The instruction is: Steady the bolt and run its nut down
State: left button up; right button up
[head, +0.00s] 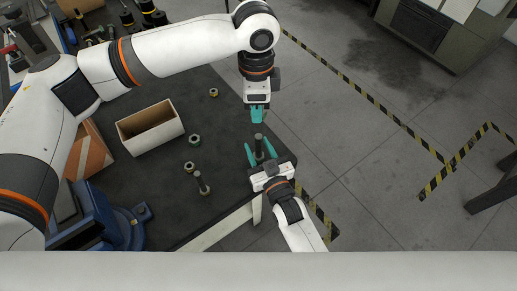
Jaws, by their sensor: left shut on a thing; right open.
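A dark bolt (259,147) stands upright near the table's right edge. My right gripper (254,152) is open, its teal fingers on either side of the bolt, not closed on it. My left gripper (257,117) is above and beyond the bolt in the picture. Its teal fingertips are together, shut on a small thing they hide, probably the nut. A second bolt (203,183) is on the table to the left.
Loose nuts lie on the dark table (225,120): one far (214,92), one mid-table (194,140), one nearer (189,167). An open box (150,127) stands left of them. A blue vise (110,220) is at the lower left. Floor lies beyond the table's right edge.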

jog(key=shift+w+a, duration=0.1)
jog(key=shift+w, duration=0.15)
grip_shut()
pick_arm(q)
send_over(257, 136)
jog(key=shift+f, duration=2.5)
jog(key=shift+f, duration=0.85)
jog(key=shift+f, duration=0.6)
